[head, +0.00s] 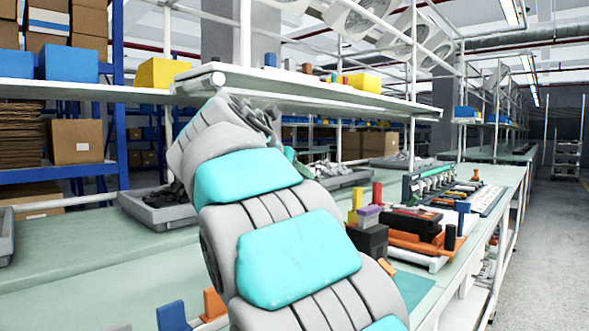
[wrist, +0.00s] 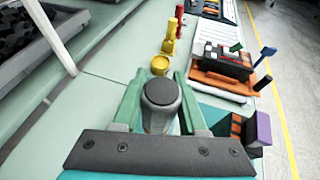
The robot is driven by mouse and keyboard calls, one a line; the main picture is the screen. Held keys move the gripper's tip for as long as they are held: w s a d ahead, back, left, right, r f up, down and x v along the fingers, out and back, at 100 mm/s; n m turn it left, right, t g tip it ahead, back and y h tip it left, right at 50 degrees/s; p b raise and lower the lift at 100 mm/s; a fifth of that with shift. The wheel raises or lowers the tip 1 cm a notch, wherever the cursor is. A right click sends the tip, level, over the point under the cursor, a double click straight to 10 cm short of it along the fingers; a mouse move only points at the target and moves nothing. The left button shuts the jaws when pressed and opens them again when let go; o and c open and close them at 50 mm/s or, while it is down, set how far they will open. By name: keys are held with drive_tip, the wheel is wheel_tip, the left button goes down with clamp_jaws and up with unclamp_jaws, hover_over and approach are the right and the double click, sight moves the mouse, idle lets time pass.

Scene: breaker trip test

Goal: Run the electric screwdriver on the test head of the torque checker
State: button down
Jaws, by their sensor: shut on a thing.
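In the wrist view my gripper (wrist: 157,92) has green fingers, shut on a grey cylinder with a dark round end (wrist: 160,92), which looks like the electric screwdriver seen end-on. Its bit is hidden. A yellow round piece (wrist: 160,65) shows just beyond the fingertips; I cannot tell whether it belongs to the held tool or stands on the bench. In the head view my arm covers the middle, and my gripper is mostly hidden behind it. I cannot pick out the torque checker or its test head for certain.
A black device on an orange base (head: 420,235) stands on the bench, also in the wrist view (wrist: 222,62). A black box (head: 368,241) with coloured blocks stands nearer. Red and yellow pieces (wrist: 174,30) stand ahead of the gripper. A grey tray (head: 155,209) lies left. A shelf (head: 290,84) overhangs the bench.

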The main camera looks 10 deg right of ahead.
drive_tip(key=shift+d, duration=0.1)
idle(0.3)
wheel_tip(320, 180, down, 7)
drive_tip(key=shift+r, duration=0.2)
idle(0.7)
drive_tip(key=shift+f, duration=0.7)
idle(2.9)
drive_tip(key=shift+r, duration=3.05)
